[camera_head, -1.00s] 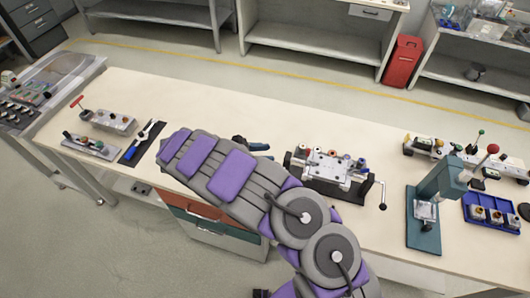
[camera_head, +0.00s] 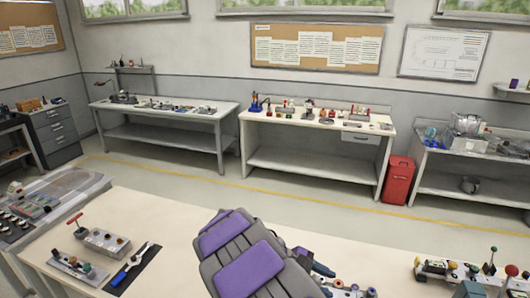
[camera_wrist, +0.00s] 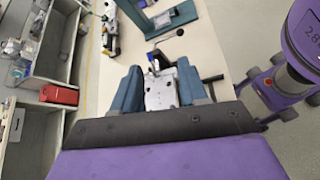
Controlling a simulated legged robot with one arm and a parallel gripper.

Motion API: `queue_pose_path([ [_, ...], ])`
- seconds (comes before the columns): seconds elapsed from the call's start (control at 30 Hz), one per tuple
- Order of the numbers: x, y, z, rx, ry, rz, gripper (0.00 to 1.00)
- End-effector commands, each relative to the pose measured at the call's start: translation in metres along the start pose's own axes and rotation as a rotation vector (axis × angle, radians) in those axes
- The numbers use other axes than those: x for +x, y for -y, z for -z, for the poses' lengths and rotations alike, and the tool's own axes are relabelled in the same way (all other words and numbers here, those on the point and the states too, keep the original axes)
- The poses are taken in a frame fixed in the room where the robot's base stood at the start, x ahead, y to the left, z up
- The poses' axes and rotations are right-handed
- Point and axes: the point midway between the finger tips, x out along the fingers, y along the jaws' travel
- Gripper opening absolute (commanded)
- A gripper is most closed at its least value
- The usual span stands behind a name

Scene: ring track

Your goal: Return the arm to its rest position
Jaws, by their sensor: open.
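My arm (camera_head: 245,260), purple and grey, reaches over the pale workbench (camera_head: 160,215) in the head view. My gripper shows partly past it, with a blue finger (camera_head: 322,268). In the wrist view my gripper (camera_wrist: 157,88) has two blue fingers spread apart with nothing held between them. Beyond and between them is a metal fixture (camera_wrist: 160,92) with a crank handle, standing on the bench. Whether the fingers are close to the fixture is hard to tell. In the head view the fixture is mostly hidden at the bottom edge.
A black mat (camera_head: 132,270) with a blue-handled tool lies left on the bench, beside a metal block (camera_head: 103,242). A rail assembly (camera_head: 450,268) stands at the right.

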Motion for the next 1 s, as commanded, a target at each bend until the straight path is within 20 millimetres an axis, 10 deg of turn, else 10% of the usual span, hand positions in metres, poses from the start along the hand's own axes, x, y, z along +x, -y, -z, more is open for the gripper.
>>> queue_pose_path([
  [0.5,0.042,0.093,-0.111,0.445,-0.210,0.407,0.43],
  [1.0,0.034,0.213,-0.142,0.780,-0.448,0.769,0.43],
])
